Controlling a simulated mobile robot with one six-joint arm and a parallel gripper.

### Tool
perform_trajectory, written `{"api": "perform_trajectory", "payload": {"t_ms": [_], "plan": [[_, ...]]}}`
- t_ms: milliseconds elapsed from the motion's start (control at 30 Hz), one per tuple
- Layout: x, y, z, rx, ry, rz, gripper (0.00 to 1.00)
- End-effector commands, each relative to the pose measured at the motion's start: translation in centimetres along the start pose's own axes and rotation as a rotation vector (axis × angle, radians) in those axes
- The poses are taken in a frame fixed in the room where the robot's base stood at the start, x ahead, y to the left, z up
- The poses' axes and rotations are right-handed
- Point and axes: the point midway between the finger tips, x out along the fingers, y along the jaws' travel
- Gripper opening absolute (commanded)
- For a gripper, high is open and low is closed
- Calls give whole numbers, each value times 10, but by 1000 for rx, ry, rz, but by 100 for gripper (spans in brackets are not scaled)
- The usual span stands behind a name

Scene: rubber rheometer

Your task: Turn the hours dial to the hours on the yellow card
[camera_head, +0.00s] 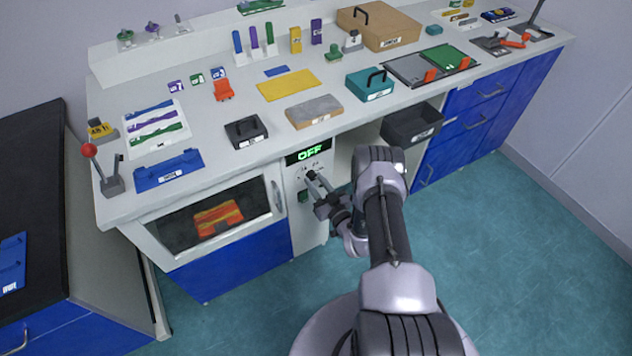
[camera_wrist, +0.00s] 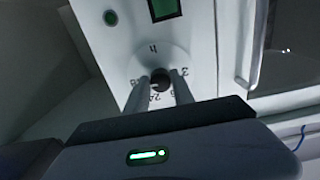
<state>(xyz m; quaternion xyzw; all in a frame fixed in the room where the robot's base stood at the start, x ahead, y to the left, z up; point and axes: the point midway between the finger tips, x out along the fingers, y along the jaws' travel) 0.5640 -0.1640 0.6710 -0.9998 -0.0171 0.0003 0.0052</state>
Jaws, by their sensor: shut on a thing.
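The hours dial is a dark round knob (camera_wrist: 160,76) on a white disc with figures around its rim, in the wrist view. Some of the figures are hidden by the fingers. My gripper (camera_wrist: 163,88) is shut on the knob, one finger on each side. In the head view my gripper (camera_head: 316,183) is at the narrow white control panel, and the dial is mostly hidden behind it. A yellow card (camera_head: 101,130) stands at the left end of the bench and appears to read 48 H, though the print is small.
Above the dial a display (camera_head: 310,152) reads OFF in green. A green button (camera_wrist: 110,17) is on the same panel. An oven door with a window (camera_head: 215,215) is left of the panel. A black bin (camera_head: 411,126) is to the right. The floor in front is clear.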

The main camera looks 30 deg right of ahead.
Motion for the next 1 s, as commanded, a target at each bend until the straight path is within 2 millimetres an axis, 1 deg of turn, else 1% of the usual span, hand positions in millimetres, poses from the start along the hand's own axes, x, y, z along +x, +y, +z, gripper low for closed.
{"api": "perform_trajectory", "payload": {"t_ms": [400,433,500,533,867,967,1000], "plan": [[0,0,0,7,-1,-1,0],[0,0,0,6,-1,-1,33],[0,0,0,6,-1,0,47],[0,0,0,6,-1,0,51],[-2,0,0,6,-1,1,51],[-16,1,-1,6,-3,2,51],[-25,1,-2,7,-3,4,51]]}}
